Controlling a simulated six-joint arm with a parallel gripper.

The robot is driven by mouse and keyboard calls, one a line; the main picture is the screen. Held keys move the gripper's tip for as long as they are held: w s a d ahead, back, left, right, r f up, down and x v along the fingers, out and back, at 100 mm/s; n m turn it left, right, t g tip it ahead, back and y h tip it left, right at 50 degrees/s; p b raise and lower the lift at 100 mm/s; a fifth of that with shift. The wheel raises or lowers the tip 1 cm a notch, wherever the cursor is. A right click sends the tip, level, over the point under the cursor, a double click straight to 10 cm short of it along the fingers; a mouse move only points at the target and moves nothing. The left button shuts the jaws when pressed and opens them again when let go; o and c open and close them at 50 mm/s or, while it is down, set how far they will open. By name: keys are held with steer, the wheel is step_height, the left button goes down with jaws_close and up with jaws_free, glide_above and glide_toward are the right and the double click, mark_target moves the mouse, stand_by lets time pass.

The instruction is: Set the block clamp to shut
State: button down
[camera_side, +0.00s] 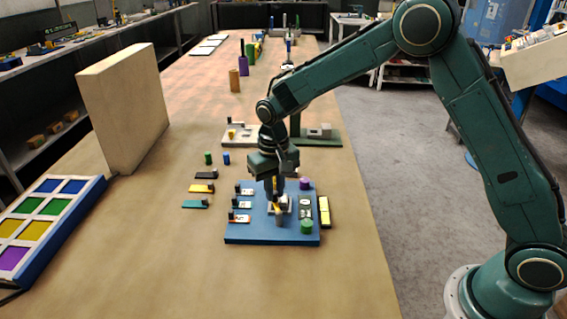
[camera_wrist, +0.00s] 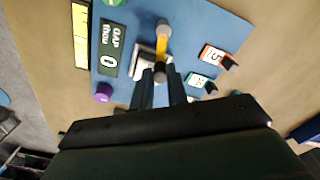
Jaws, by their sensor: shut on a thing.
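The block clamp (camera_side: 279,214) is on the blue board, mostly hidden by my gripper in the side view. A pale metal block lies beside and partly under the bar. My gripper (camera_side: 275,193) points down over the clamp. In the wrist view my gripper's fingers (camera_wrist: 159,80) are shut on the knob end of the yellow bar. The exact finger contact is partly hidden.
The blue board (camera_side: 245,232) also holds numbered tags, a green knob (camera_side: 306,227), a purple knob (camera_wrist: 103,92) and a dark display (camera_wrist: 112,48) reading "GAP thou 0". A yellow-and-black bar (camera_side: 324,211) lies to the right. A tall tan panel (camera_side: 122,105) stands left; the front tabletop is clear.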

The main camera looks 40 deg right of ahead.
steer(key=shift+s+d+r+m, duration=0.1)
steer(key=shift+s+d+m, duration=0.15)
steer(key=shift+m, duration=0.5)
steer(key=shift+s+d+m, duration=0.1)
steer(key=shift+d+m, duration=0.1)
steer(key=shift+m, duration=0.55)
steer(key=c, duration=1.4)
jaws_free()
step_height(320, 180, up, 14)
steer(key=shift+f, duration=0.1)
steer(key=shift+s+d, duration=0.1)
steer(key=shift+s, duration=0.05)
